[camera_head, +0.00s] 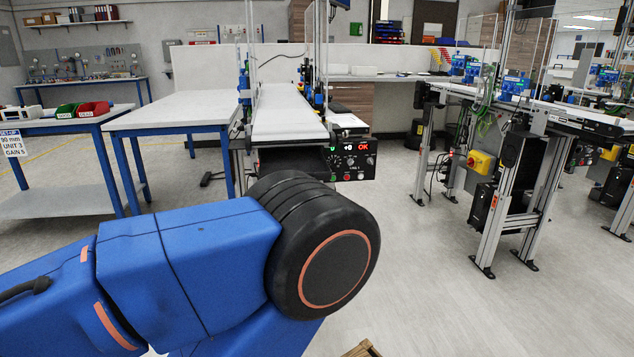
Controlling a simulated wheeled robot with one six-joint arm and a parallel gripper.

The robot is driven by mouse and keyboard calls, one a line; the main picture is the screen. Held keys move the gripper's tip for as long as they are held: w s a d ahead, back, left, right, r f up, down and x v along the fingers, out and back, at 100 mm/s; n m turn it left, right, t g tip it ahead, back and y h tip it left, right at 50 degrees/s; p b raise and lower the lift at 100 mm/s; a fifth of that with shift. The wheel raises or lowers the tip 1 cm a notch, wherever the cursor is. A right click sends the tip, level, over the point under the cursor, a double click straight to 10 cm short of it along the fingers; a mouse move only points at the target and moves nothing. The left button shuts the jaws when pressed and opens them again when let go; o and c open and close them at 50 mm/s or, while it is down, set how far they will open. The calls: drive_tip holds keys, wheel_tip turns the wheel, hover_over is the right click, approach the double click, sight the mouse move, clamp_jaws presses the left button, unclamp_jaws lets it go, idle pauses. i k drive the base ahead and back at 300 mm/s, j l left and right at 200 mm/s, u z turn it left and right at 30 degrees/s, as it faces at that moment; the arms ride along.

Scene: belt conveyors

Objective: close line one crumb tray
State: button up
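The line one conveyor has a white belt (285,112) running away from me in the middle of the view. A control box (358,160) marked LINE 1, with a red OK display, is at its near right. Under the near belt end is a dark, flat-fronted part (293,159), which may be the crumb tray. My arm's black joint hides its lower portion, so I cannot tell how far it is pulled out. My blue arm fills the lower left foreground. My gripper is out of view.
A white-topped table (182,110) stands left of the conveyor. Farther left, a bench (60,124) holds green and red bins. Other conveyors (520,105) on metal legs stand at right. Grey floor is clear between them. A small brown wooden edge (363,349) shows at the bottom.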

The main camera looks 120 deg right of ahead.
sight(310, 160)
drive_tip(key=z, duration=3.75)
